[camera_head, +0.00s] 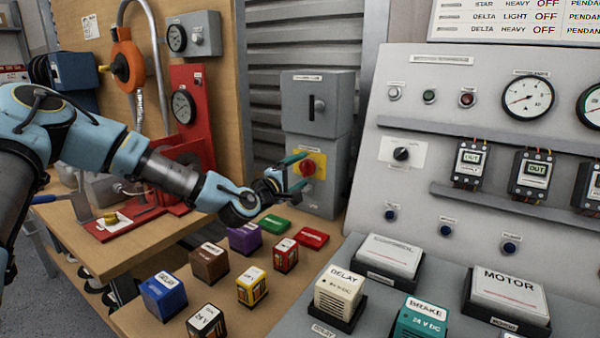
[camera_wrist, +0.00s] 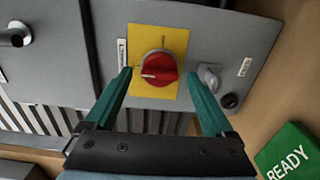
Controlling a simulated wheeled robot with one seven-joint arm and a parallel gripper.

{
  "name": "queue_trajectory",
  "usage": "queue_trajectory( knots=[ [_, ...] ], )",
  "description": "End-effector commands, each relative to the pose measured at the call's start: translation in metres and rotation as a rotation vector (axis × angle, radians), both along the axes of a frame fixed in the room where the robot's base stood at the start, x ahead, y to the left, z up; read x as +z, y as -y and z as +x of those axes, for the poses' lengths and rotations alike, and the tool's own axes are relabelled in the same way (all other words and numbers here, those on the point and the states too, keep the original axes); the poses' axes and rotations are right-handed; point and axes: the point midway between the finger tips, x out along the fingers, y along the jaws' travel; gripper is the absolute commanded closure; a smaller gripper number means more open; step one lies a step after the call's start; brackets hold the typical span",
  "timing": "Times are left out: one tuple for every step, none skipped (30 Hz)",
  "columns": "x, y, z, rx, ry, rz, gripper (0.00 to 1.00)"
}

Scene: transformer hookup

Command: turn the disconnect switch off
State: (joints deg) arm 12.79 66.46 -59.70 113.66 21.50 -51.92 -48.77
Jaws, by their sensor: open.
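The disconnect switch is a red rotary knob on a yellow plate, on the front of a grey box (camera_head: 318,120). In the wrist view the knob (camera_wrist: 159,68) sits on the yellow plate (camera_wrist: 145,35), with a white pointer mark directed to the left of the picture. My gripper (camera_head: 297,172) is open and empty in front of the knob. In the wrist view its two green fingers (camera_wrist: 163,92) stand apart, one on each side of the plate. I see no contact with the knob.
A small grey key-like fitting (camera_wrist: 208,77) sits beside the plate. Several coloured blocks, among them a purple one (camera_head: 245,238), lie on the wooden bench below. A green READY block (camera_head: 274,224) is near the box. The sloped grey control panel (camera_head: 370,185) stands to the right.

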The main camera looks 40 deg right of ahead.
Motion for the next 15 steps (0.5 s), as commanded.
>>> queue_trajectory(
  knots=[
    [-0.001, -0.004, 0.000, 0.001, 0.001, 0.000, 0.12],
    [-0.001, -0.008, -0.001, 0.001, 0.001, 0.000, 0.12],
    [-0.001, -0.013, -0.002, 0.001, 0.001, 0.000, 0.12],
    [-0.002, -0.018, -0.004, 0.000, 0.001, 0.001, 0.12],
    [-0.002, -0.023, -0.005, 0.001, 0.001, 0.001, 0.12],
    [-0.002, -0.031, -0.007, 0.001, 0.001, 0.001, 0.12],
    [-0.002, -0.037, -0.009, 0.001, 0.001, 0.001, 0.12],
    [-0.002, -0.043, -0.010, 0.002, 0.001, 0.000, 0.12],
    [-0.002, -0.051, -0.013, 0.000, 0.001, 0.001, 0.12],
    [-0.003, -0.057, -0.014, 0.001, 0.000, 0.002, 0.12],
    [-0.002, -0.063, -0.015, 0.002, 0.001, 0.001, 0.12],
    [-0.002, -0.070, -0.017, 0.001, 0.001, 0.001, 0.12],
    [-0.002, -0.075, -0.018, 0.001, 0.002, 0.001, 0.12],
    [-0.002, -0.080, -0.020, 0.000, 0.001, 0.001, 0.12],
    [-0.002, -0.085, -0.021, 0.001, 0.001, 0.001, 0.12]
  ],
)
